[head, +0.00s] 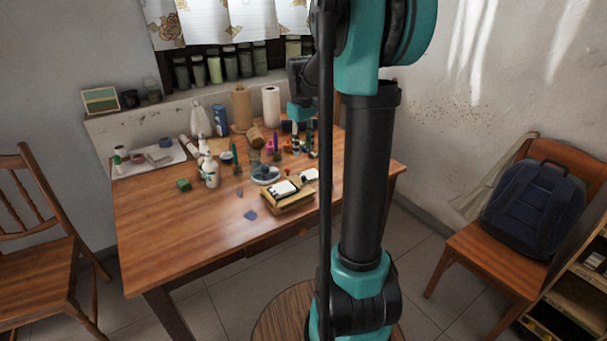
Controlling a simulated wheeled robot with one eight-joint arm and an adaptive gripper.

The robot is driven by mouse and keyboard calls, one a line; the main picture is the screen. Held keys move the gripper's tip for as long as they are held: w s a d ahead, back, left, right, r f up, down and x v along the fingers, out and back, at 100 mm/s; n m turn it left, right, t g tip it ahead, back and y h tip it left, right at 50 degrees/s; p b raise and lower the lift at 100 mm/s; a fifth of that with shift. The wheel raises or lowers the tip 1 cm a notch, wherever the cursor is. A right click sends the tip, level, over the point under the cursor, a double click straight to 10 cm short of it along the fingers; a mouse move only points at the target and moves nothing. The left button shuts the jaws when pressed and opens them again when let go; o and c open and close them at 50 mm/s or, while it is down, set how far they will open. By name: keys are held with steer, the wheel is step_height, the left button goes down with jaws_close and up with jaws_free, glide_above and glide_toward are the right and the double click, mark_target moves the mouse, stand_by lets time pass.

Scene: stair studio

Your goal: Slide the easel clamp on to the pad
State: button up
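A small wooden easel (288,206) stands on the table near its front right. A white pad (279,187) lies on it, with dark parts around the pad. One of these may be the clamp, but it is too small to tell, and so is whether it sits on the pad. My arm hangs large in front and hides part of the table's right side. My gripper (301,124) seems to be the dark and teal end above the table's back right, behind and above the easel and apart from it. Its fingers are too small and cluttered to read.
The wooden table (160,235) is bare at front left. Bottles (210,172), a saucer (265,175), paper rolls (271,106) and small coloured items crowd behind the easel. A green block (183,184) lies left. Chairs stand either side, the right one holding a backpack (535,210).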

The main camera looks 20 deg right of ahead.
mark_target(300, 181)
step_height(300, 181, down, 11)
steer(key=shift+d+f, duration=0.1)
steer(key=shift+f, duration=0.1)
steer(key=shift+c, duration=0.6)
jaws_close()
